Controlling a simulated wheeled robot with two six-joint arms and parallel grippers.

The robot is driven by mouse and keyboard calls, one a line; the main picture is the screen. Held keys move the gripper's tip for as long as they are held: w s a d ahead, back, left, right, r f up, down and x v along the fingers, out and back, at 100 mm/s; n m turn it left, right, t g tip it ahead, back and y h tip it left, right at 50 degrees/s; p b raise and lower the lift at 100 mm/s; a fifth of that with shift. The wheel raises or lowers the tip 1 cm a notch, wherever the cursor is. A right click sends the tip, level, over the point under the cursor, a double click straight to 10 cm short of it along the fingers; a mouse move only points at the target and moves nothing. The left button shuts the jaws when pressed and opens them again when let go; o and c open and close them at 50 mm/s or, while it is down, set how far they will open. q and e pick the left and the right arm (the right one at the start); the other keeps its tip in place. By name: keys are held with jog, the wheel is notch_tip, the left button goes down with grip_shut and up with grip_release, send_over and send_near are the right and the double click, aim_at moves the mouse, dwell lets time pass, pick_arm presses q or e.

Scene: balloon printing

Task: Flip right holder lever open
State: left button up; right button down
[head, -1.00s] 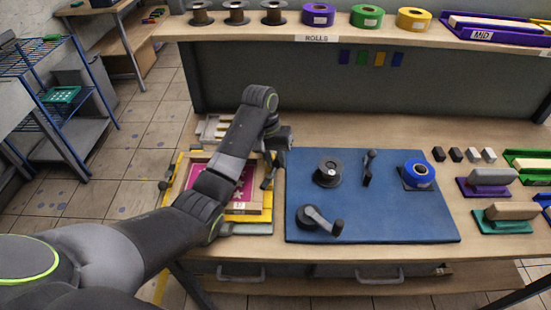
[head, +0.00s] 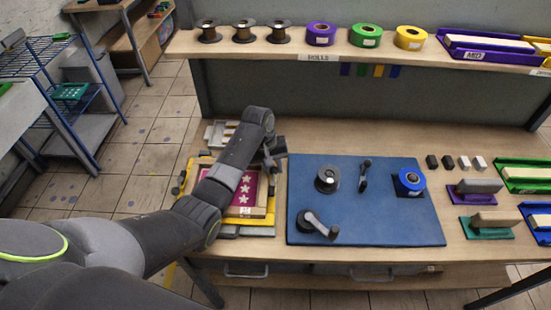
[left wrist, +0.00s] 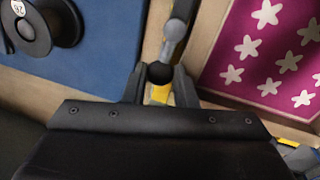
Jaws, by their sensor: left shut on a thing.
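A yellow holder (head: 270,212) carries a wood-framed magenta screen with white stars (head: 246,190) on the bench. The screen also shows at the right of the left wrist view (left wrist: 268,62). My left gripper (left wrist: 160,84) points down at the holder's right side. It is shut on the right holder lever, a grey bar (left wrist: 174,34) with a dark round knob (left wrist: 160,73), and the fingers sit either side of the knob. In the head view, my left arm and wrist partly hide the lever and the gripper (head: 272,155). My right gripper is in neither view.
A blue mat (head: 375,225) beside the holder bears a spool (head: 327,179), a crank (head: 318,225), an upright dark handle (head: 365,172) and a blue roll (head: 409,182). A shelf above holds spools and coloured rolls. Bare bench lies behind the mat.

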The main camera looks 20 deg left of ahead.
pick_arm(q)
jog(key=shift+a+n+p, duration=0.15)
jog(key=shift+n+p, duration=0.2)
jog(key=shift+n, duration=0.05)
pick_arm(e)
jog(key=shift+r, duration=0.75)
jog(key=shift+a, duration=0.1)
pick_arm(q)
jog(key=o, duration=1)
jog(key=shift+s, duration=0.1)
jog(key=shift+r, duration=0.1)
jog(key=shift+s+a+r+p, duration=0.25)
jog(key=shift+a+r+p, duration=0.25)
jog(key=shift+r, duration=2.35)
jog(key=shift+s+a+r+p, duration=0.3)
jog(key=shift+a+r+p, duration=0.25)
jog(key=shift+r, duration=2.25)
jog(key=shift+s+a+r+p, duration=0.25)
jog(key=shift+a+r+p, duration=0.25)
jog(key=shift+r, duration=2.35)
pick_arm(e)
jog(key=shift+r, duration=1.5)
pick_arm(q)
jog(key=shift+f, duration=0.1)
